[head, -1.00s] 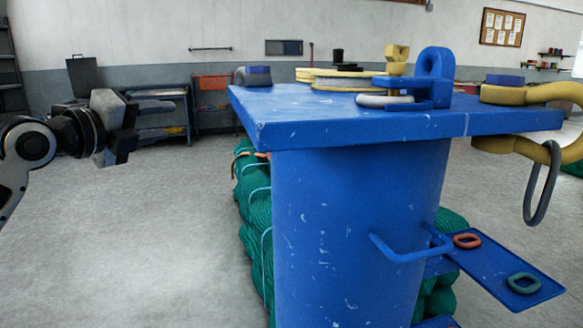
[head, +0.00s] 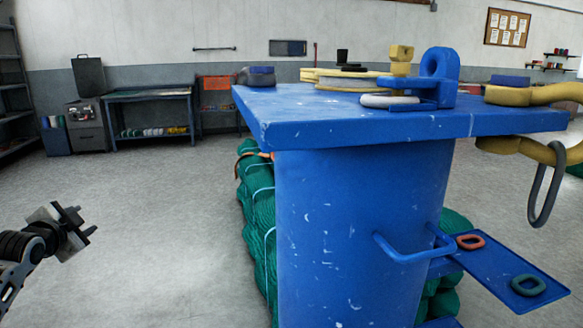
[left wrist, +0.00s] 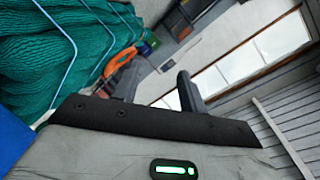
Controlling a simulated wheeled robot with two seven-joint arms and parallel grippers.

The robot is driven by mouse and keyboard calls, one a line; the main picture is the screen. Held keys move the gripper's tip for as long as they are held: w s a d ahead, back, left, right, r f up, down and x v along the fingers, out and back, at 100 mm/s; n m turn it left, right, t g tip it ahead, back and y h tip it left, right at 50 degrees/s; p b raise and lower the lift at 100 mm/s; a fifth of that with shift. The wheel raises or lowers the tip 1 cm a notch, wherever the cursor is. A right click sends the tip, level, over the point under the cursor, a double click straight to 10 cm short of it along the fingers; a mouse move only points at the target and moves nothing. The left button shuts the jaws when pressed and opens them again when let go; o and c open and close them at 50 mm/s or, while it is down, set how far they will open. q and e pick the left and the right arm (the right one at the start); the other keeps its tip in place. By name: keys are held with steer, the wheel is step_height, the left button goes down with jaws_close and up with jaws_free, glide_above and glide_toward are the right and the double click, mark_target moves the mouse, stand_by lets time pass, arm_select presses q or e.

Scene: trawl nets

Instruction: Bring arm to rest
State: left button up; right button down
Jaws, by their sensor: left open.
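My left arm comes in at the lower left of the head view. My left gripper (head: 80,225) is open and empty there, over the bare floor and well apart from the blue stand (head: 360,220). In the left wrist view a dark finger (left wrist: 187,92) of this gripper stands up with nothing against it. My right gripper does not show.
The blue stand's top (head: 290,112) carries yellow and grey rings and a blue shackle (head: 437,75). Green netting (head: 257,215) is bundled behind the stand, and fills the upper left of the left wrist view (left wrist: 40,60). A blue side tray (head: 505,272) juts out right. Floor at left is clear.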

arm_select(q)
step_height(320, 180, up, 4)
steer(key=a+n+t+y, duration=0.1)
steer(key=a+n+y, duration=0.2)
steer(key=n, duration=0.4)
steer(key=s+d+f+m+g+h, duration=0.1)
steer(key=s+d+f+h, duration=0.1)
steer(key=s+d+f, duration=0.5)
steer(key=s+d+f+m+g+h, duration=0.1)
steer(key=s+d+f+h, duration=0.25)
steer(key=d+f, duration=0.65)
steer(key=s+d+f+h, duration=0.2)
steer(key=s+d+f, duration=0.4)
steer(key=d, duration=0.4)
steer(key=s+d+r+n+g+h+p, duration=0.1)
steer(key=s+d+p, duration=0.2)
steer(key=s+d, duration=0.2)
steer(key=s+d+n+g+h+p, duration=0.1)
steer(key=s+d+p, duration=0.2)
steer(key=s, duration=0.9)
steer(key=shift+s+d+r+g+p, duration=0.25)
steer(key=shift+d+r+g+p, duration=0.15)
steer(key=shift+d, duration=0.65)
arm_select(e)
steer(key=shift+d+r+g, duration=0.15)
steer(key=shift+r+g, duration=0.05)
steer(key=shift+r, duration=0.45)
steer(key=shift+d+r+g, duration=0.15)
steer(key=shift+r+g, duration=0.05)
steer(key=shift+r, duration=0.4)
